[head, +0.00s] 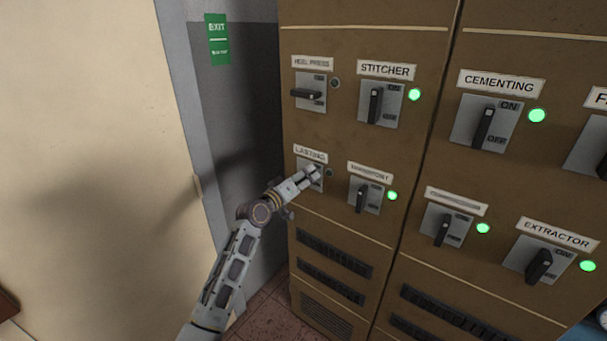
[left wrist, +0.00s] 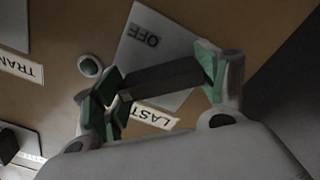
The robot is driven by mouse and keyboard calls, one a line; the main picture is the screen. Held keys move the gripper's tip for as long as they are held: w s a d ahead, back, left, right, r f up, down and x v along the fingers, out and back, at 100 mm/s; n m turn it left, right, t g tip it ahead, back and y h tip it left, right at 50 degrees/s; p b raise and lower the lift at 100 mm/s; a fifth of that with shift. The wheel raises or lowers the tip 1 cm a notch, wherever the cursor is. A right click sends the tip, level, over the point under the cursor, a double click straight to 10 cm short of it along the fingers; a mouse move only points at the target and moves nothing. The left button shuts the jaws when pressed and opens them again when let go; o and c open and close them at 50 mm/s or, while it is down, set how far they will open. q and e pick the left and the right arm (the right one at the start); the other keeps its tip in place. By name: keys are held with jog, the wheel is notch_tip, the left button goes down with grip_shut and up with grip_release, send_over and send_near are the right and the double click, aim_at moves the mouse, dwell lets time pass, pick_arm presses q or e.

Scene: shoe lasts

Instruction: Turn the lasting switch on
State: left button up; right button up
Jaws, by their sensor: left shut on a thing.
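The lasting switch (head: 301,174) sits at the lower left of the brown cabinet, under its LASTING label (head: 310,154). My left gripper (head: 312,173) reaches it from the lower left and covers most of it in the head view. In the left wrist view my left gripper (left wrist: 160,88) has its green-padded fingertips at both ends of the dark switch handle (left wrist: 163,78), shut on it. The handle lies crosswise over its grey plate, which shows the word OFF. The lamp (head: 329,173) beside the switch is dark. My right gripper is not in view.
The heel press switch (head: 307,94) above has a horizontal handle and a dark lamp. The stitcher (head: 376,105), cementing (head: 483,127) and extractor (head: 538,264) switches have upright handles and green lamps.

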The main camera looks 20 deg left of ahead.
pick_arm(q)
jog(key=shift+r+n+p, duration=0.1)
jog(key=shift+n+p, duration=0.45)
jog(key=shift+n, duration=0.25)
jog(key=shift+n+p, duration=0.9)
jog(key=shift+n, duration=0.2)
jog(key=shift+n+p, duration=0.3)
jog(key=shift+n, duration=0.1)
jog(key=shift+n+p, duration=0.55)
jog(key=shift+n, duration=0.25)
jog(key=shift+n+p, duration=0.65)
jog(key=shift+n, duration=0.85)
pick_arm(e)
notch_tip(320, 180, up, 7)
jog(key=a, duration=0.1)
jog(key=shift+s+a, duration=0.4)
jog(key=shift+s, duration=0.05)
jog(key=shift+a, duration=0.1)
